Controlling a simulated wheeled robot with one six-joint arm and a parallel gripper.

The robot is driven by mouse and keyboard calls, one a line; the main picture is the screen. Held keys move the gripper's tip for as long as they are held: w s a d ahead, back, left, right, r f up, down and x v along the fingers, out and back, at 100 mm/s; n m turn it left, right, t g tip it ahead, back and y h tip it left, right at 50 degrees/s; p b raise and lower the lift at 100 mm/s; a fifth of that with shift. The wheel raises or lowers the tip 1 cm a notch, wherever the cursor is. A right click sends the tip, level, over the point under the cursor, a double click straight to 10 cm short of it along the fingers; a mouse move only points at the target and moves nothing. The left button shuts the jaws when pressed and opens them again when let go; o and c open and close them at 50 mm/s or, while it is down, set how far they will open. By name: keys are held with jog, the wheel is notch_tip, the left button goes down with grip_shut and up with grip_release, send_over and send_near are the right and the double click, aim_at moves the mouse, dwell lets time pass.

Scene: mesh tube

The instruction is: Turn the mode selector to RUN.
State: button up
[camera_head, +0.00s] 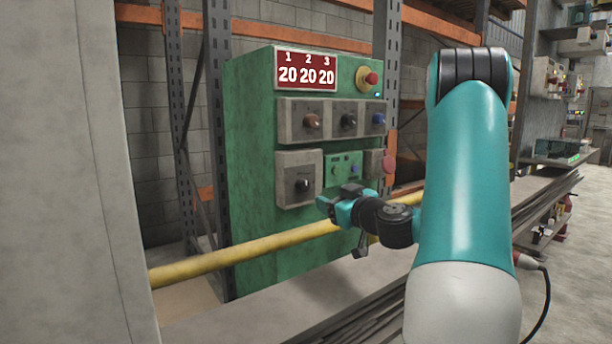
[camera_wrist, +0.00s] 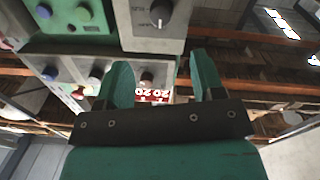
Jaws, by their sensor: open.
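A black rotary knob (camera_head: 303,185) sits on a grey plate at the lower left of the green cabinet's front. I take it for the mode selector, but its lettering is too small to read. In the wrist view a black knob (camera_wrist: 159,15) on a grey plate shows at the top, beyond my fingertips. My gripper (camera_head: 333,207) is to the right of and a little below the knob in the head view, apart from it. In the wrist view my gripper (camera_wrist: 160,78) has its two teal fingers spread, with nothing between them.
The green cabinet (camera_head: 250,180) carries a red display (camera_head: 306,71) reading 20 20 20, a red emergency button (camera_head: 370,79), and a row of three knobs. A small green button panel (camera_head: 343,169) is right of the knob. A yellow rail (camera_head: 245,252) crosses low in front.

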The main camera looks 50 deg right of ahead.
aim_at(306, 187)
jog(key=p+x, duration=0.3)
jog(key=x, duration=0.7)
jog(key=shift+w+r+p, duration=0.1)
jog(key=shift+w+p, duration=0.15)
jog(key=shift+p, duration=0.15)
jog(key=shift+w+d, duration=0.25)
jog(key=shift+w, duration=0.4)
jog(key=c, duration=0.9)
